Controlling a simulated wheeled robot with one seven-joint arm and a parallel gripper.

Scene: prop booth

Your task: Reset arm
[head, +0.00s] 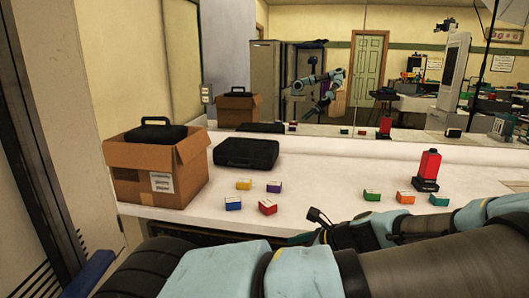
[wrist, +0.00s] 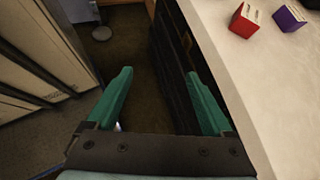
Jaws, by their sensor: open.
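My gripper (wrist: 160,74) shows in the wrist view with its two teal fingers wide apart and nothing between them. It is over the floor strip in front of the counter's front edge. In the head view my arm reaches in from the right, bent along the counter front, and the fingers cannot be made out there. A red box (wrist: 244,20) and a purple box (wrist: 289,18) lie on the counter, right of and beyond the fingers in the wrist view.
The white counter (head: 330,185) also holds a cardboard box (head: 150,172) with a black case in it, another black case (head: 246,153), several small coloured boxes and a red-and-black device (head: 428,168). A mirror stands behind. A dark cabinet front (wrist: 176,60) is close to the fingers.

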